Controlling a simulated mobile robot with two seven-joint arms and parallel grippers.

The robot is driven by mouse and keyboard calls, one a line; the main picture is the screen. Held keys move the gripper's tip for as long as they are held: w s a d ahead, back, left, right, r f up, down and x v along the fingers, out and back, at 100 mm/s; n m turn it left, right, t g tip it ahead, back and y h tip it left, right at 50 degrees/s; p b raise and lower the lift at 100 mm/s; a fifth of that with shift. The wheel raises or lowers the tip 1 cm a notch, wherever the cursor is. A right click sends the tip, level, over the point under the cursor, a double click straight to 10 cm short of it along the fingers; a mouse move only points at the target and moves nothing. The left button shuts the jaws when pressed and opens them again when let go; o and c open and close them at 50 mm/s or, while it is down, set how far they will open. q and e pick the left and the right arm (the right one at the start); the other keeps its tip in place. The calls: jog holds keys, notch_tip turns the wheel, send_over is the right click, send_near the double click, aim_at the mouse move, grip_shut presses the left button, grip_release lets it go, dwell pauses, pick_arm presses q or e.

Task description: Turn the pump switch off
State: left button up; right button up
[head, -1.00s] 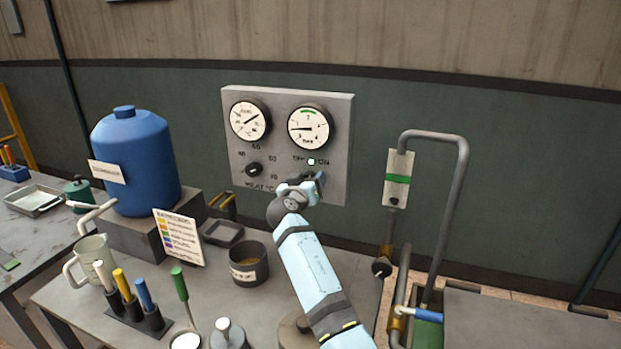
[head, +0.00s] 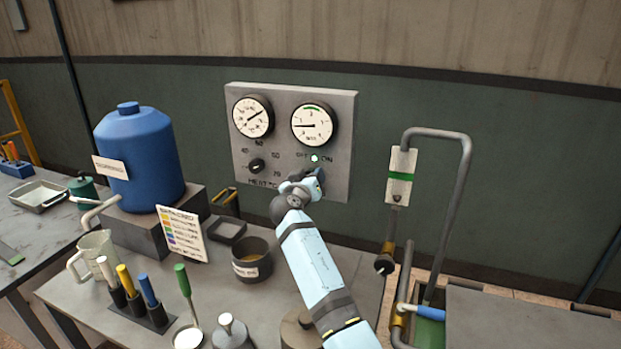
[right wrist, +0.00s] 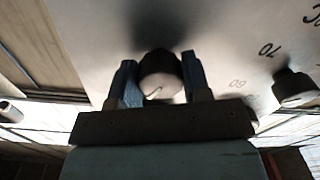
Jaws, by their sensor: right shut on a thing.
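The grey control panel (head: 340,150) on the wall carries two gauges, a heat knob (head: 256,166) and a switch marked OFF and ON under the right gauge. A small pale lamp (head: 314,158) sits between the OFF and ON marks. My right gripper (head: 313,181) is at the switch and hides it in the head view. In the right wrist view the fingers are shut on the dark round pump switch (right wrist: 160,75), one on each side. A pale mark shows on its face; which way the switch points I cannot tell. My left gripper is not in view.
The heat knob (right wrist: 295,87) is close to the right gripper in the wrist view. A bent pipe (head: 455,215) rises at right.

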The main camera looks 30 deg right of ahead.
jog(key=shift+r+n, duration=0.1)
jog(key=shift+n, duration=1.1)
jog(key=n+p, duration=0.1)
jog(key=n, duration=0.1)
jog(key=shift+n, duration=0.3)
jog(key=n+p, duration=0.2)
jog(key=n, duration=0.3)
jog(key=shift+n+p, duration=0.3)
jog(key=shift+n, duration=0.1)
jog(key=o, duration=0.9)
